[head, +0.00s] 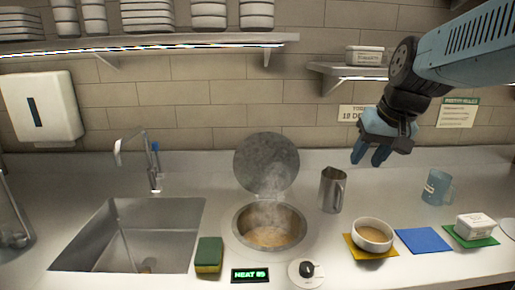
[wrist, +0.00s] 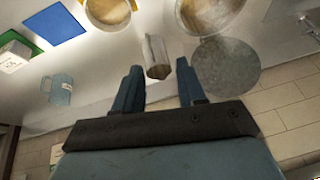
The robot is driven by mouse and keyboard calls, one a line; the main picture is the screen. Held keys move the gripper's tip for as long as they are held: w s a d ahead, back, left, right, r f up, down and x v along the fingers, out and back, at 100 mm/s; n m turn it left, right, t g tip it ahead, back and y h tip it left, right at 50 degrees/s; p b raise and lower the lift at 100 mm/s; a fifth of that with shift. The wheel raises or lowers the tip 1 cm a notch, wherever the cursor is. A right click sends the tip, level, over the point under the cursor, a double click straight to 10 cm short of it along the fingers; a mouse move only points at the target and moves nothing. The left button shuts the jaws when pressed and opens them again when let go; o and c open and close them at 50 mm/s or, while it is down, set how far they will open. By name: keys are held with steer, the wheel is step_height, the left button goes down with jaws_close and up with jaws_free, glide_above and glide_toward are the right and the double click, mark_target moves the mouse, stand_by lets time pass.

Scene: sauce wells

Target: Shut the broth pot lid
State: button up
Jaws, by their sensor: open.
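The broth pot (head: 243,234) is sunk into the counter, with tan, steaming broth inside. Its round grey lid (head: 265,163) stands raised at the pot's back edge, tilted up toward the wall. In the wrist view the lid (wrist: 226,68) is at the right, beside the pot (wrist: 213,32). My gripper (head: 371,158) is open and empty, above the counter to the right of the lid and apart from it. In the wrist view, my gripper's two fingers (wrist: 159,84) are spread apart with nothing held between them.
A metal pitcher (head: 332,190) stands right of the pot, near the lid. A bowl (head: 372,236), a blue mat (head: 423,240), a white tub (head: 474,226) and a blue mug (head: 437,188) are farther right. A sponge (head: 209,254), heat display (head: 250,275) and knob (head: 306,270) line the front.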

mark_target(264, 146)
steer(key=w+d+f+m+y, duration=0.2)
steer(key=w+d+m+y, duration=0.15)
steer(key=w+d, duration=2.05)
steer(key=w+d+f+n+t+y, duration=0.1)
steer(key=w+d+f+t+y, duration=0.15)
steer(key=w+d+f, duration=0.75)
steer(key=w+a+n+g+y, duration=0.3)
steer(key=w+a+n, duration=0.1)
steer(key=a, duration=0.8)
steer(key=w+a+n+g+y, duration=0.25)
steer(key=w+a+n, duration=0.2)
steer(key=a, duration=0.65)
steer(key=s+a+n+g, duration=0.2)
steer(key=a, duration=0.7)
steer(key=s+a+n+g+y, duration=0.1)
steer(key=s+a+n+g, duration=0.1)
steer(key=a, duration=0.8)
steer(key=s+a+n+g, duration=0.2)
steer(key=a+n, duration=0.2)
steer(key=a, duration=0.6)
steer(key=shift+a+y, duration=0.1)
steer(key=shift+y, duration=0.15)
steer(key=shift+x, duration=0.85)
steer(key=shift+c, duration=0.4)
